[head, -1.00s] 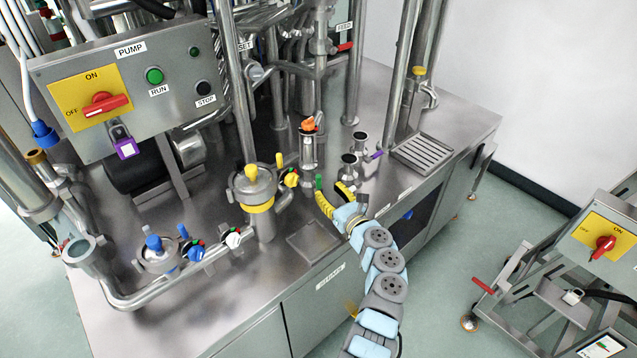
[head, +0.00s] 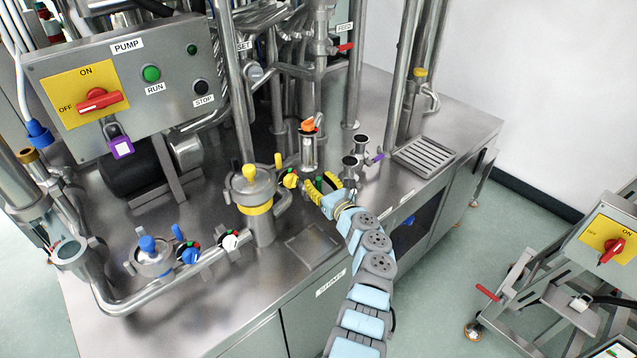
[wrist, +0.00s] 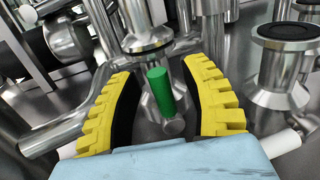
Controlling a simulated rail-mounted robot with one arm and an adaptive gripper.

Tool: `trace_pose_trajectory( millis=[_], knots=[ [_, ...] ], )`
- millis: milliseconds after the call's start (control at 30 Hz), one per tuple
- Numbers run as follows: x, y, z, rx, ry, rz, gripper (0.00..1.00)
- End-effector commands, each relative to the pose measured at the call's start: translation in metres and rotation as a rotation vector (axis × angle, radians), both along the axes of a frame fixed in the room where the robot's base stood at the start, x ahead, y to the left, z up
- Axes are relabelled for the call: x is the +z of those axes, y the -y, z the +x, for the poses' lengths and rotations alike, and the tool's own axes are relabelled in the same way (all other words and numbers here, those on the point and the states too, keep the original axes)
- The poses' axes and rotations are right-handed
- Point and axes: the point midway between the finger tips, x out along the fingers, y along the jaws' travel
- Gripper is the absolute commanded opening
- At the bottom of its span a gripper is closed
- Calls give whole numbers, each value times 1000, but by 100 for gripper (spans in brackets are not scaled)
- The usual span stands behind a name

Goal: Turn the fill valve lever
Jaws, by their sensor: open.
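A small green lever handle (wrist: 160,90) stands up from a metal valve stem below a steel flange in the wrist view. No label naming it the fill valve is readable. It also shows as a green spot in the head view (head: 319,181). My gripper (wrist: 160,67) is open, with its yellow ribbed fingers on either side of the green handle. The handle appears apart from both fingers. In the head view my gripper (head: 320,182) is at the front of the machine, beside the orange-topped cylinder, and partly hides the valve.
The orange-topped steel cylinder (head: 309,148) stands just behind. Two black-topped steel fittings (head: 350,162) and a purple lever (head: 377,157) stand close on the right. Bare steel deck lies in front.

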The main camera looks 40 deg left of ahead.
Motion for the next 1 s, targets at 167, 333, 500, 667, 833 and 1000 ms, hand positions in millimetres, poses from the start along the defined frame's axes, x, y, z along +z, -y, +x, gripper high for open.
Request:
trace_pose_trajectory(
  millis=[167,333,500,667,833,1000],
  knots=[
    [0,0,0,0,-1,0,26],
    [0,0,0,0,-1,0,0],
    [-1,0,0,-1,3,0,0],
    [-3,0,-2,0,36,-6,0],
    [-7,1,-7,-1,121,-18,0],
    [-9,1,-13,-3,247,-36,0]
  ],
)
